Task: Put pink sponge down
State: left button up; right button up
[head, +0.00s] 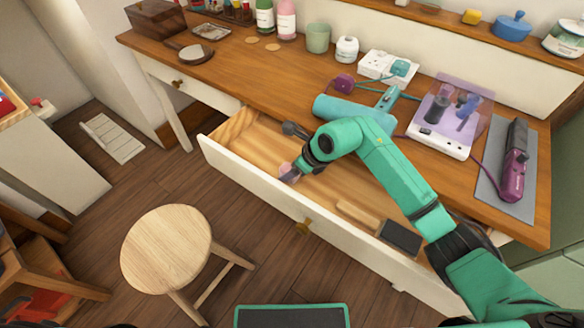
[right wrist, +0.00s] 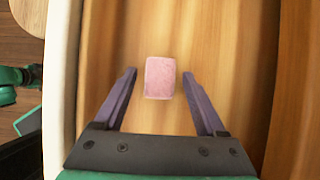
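The pink sponge (right wrist: 160,77) lies on the wooden floor of the open drawer (head: 243,168). In the right wrist view it is a small pink block just past and between my fingertips, with a gap on both sides. In the head view a bit of the sponge (head: 286,169) shows beside my right gripper (head: 290,176), near the drawer's front wall. My right gripper, seen also in the right wrist view (right wrist: 158,85), is open and does not touch the sponge. My right arm hides part of the drawer. My left gripper is out of view.
A wooden-handled brush (head: 357,213) and a dark block (head: 400,238) lie at the drawer's right. A teal hairdryer (head: 350,110) sits on the desk above it. A round stool (head: 166,247) stands in front.

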jog(key=v, duration=1.2)
jog(key=shift+p, duration=0.35)
